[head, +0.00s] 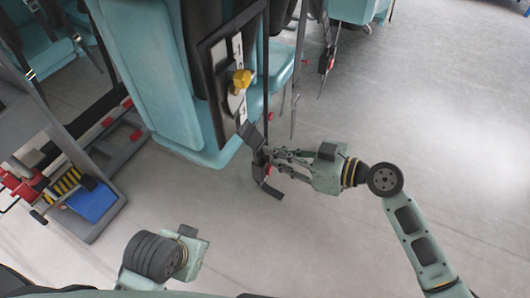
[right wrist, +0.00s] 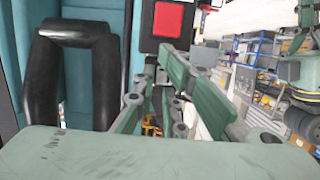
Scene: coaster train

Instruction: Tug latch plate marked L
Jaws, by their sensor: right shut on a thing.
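My right gripper (head: 266,154) is shut on a dark part of the belt hardware hanging beside the teal coaster seat (head: 160,75). A black buckle (head: 267,172) with a red button is at its fingertips; the red button (right wrist: 168,20) shows at the top of the right wrist view. A grey plate (head: 251,135) on the strap is just above the fingers. I cannot read an L mark, and the fingers partly hide which piece is held. My left gripper's body (head: 190,256) is low at the left, away from the seat; its fingertips do not show.
A black-framed panel with a yellow knob (head: 242,79) is on the seat above the buckle. A black loop handle (right wrist: 42,80) is left of my fingers. A cart (head: 95,215) with red, blue and striped items stands at the left. The floor at right is clear.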

